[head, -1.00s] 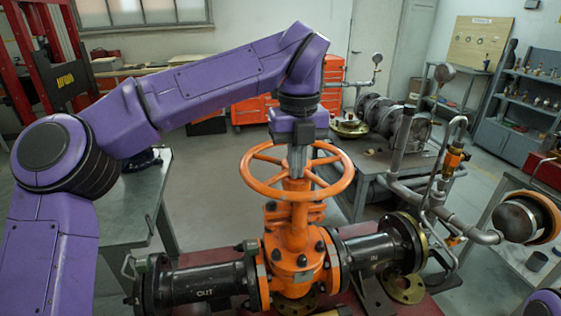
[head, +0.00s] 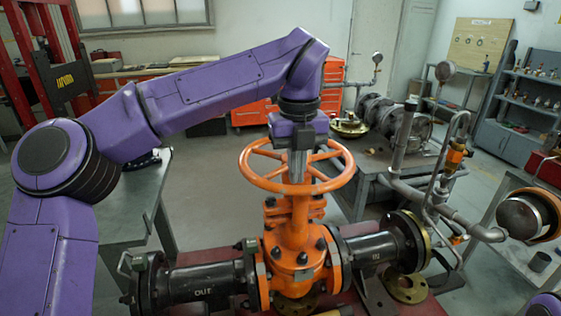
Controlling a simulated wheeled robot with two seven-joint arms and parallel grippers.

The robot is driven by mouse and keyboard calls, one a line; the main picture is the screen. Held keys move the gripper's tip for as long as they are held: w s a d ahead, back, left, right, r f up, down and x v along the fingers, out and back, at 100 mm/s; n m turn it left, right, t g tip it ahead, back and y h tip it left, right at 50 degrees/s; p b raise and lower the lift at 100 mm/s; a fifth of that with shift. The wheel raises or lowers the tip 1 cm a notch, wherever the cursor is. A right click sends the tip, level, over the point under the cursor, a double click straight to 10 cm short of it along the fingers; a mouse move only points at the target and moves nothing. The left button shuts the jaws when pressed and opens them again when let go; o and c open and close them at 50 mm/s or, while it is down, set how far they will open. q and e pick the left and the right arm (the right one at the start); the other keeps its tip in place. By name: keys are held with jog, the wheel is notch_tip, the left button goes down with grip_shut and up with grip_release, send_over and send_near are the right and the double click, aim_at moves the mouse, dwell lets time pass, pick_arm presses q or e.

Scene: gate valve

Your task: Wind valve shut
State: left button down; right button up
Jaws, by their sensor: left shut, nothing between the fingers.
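The orange handwheel (head: 343,180) sits level on top of the orange gate valve (head: 297,258), at the centre of the head view. Black pipe stubs marked OUT and IN run left and right from the valve body. My left gripper (head: 297,176) points down over the middle of the wheel, inside the rim. Its fingers are shut with nothing between them. They hide the hub and part of the spokes, and I cannot tell whether they touch a spoke. My right gripper is out of view.
A grey workbench (head: 130,225) stands at left. Behind the valve at right is another bench with pipework and a gauge (head: 445,70). A brass flange (head: 406,288) lies right of the valve. Open floor lies between the benches.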

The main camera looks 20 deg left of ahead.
pick_arm(q)
notch_tip(320, 180, down, 3)
jog(key=shift+w+f+b, duration=0.1)
jog(key=shift+f+b, duration=0.05)
jog(key=shift+b, duration=1)
jog(key=shift+a, duration=0.1)
jog(key=w+a+p, duration=0.5)
jog(key=a+p, duration=0.1)
jog(key=a, duration=0.1)
jog(key=w+a+p, duration=0.3)
jog(key=a+p, duration=0.1)
jog(key=shift+w+a+r, duration=0.1)
jog(key=shift+w+r, duration=0.2)
jog(key=shift+r, duration=0.05)
jog(key=shift+w+f+p, duration=0.25)
jog(key=shift+w+p, duration=0.05)
jog(key=shift+w, duration=0.25)
